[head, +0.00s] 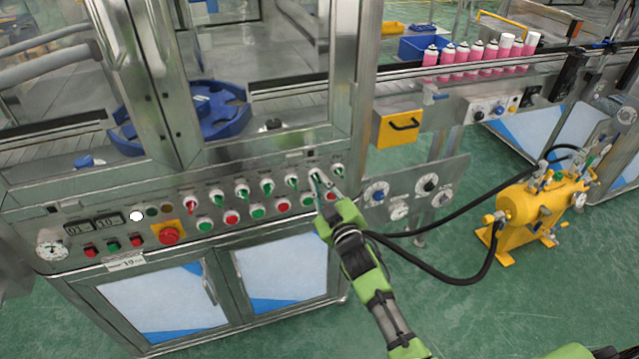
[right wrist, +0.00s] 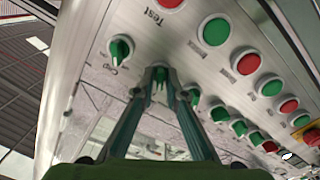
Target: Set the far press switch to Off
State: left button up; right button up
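My right gripper (head: 319,184) is at the second switch from the row's right end, whose green knob (right wrist: 160,75) shows between the fingertips in the right wrist view. The fingertips (right wrist: 160,82) are close together around this knob; whether they clamp it is unclear. The end switch (head: 338,170) is just right of the gripper; it also shows in the right wrist view (right wrist: 120,48), left of the fingers. My left gripper is not in view.
Green and red push buttons (head: 258,212) line the panel below the switches. A red emergency stop (head: 168,236) is further left. A black hose (head: 455,278) runs to a yellow tank (head: 535,210).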

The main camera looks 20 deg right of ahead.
dwell(0.3)
jog(key=s, duration=1.2)
jog(key=shift+d, duration=0.2)
jog(key=s+f+m+g, duration=0.1)
jog(key=s+f+g, duration=0.25)
jog(key=f, duration=0.75)
jog(key=s+a+f+g, duration=0.15)
jog(key=s+f, duration=0.35)
jog(key=f, duration=0.6)
jog(key=s+f+m+g, duration=0.1)
jog(key=s+f+g, duration=0.25)
jog(key=f, duration=0.85)
jog(key=s+d+f+g, duration=0.1)
jog(key=s+f+g, duration=0.1)
jog(key=s+f, duration=0.5)
jog(key=s+d+f+m+g, duration=0.1)
jog(key=s+f, duration=0.5)
jog(key=s, duration=1.1)
jog(key=s+d+f+m+g, duration=0.1)
jog(key=s+f+g, duration=0.4)
jog(key=s, duration=0.7)
jog(key=shift+s+d+f+g+h, duration=0.1)
jog(key=shift+d+f+g+h, duration=0.05)
jog(key=shift+d+f, duration=0.4)
jog(key=shift+s+d+f+g+h, duration=0.15)
jog(key=shift+d+f, duration=0.15)
jog(key=shift+f, duration=0.45)
